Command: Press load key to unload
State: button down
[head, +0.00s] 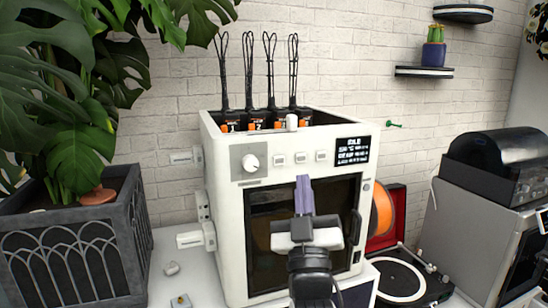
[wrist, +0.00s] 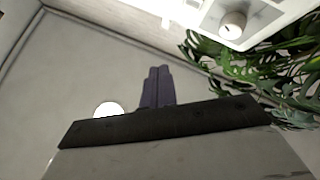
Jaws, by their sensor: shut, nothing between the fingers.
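The white machine (head: 228,215) stands on the table with a row of three small keys on its upper front panel: a left key (head: 280,160), a middle key (head: 300,158) and a right key (head: 322,156). Their labels are too small to read, so I cannot tell which is the load key. A round white knob (head: 250,162) sits left of the keys; it also shows in the wrist view (wrist: 232,25). A dark display (head: 353,157) is to their right. My gripper (head: 303,180) is shut and empty, its purple fingers appearing just below the middle key; contact is not visible.
Several numbered black-and-orange units with looped cables stand in the machine's top. A large potted plant (head: 75,140) is on the left. A turntable (head: 402,277) and a grey appliance (head: 465,225) are on the right.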

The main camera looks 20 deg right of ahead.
aim_at(279, 161)
jog(key=shift+s, duration=0.1)
jog(key=shift+w+a+p, duration=0.2)
jog(key=shift+w+p, duration=1.2)
jog(key=shift+w, duration=3.05)
jog(key=shift+w, duration=0.1)
jog(key=shift+w, duration=0.3)
jog(key=shift+w, duration=0.4)
jog(key=shift+s, duration=0.15)
jog(key=shift+s+b, duration=0.5)
jog(key=shift+s, duration=0.15)
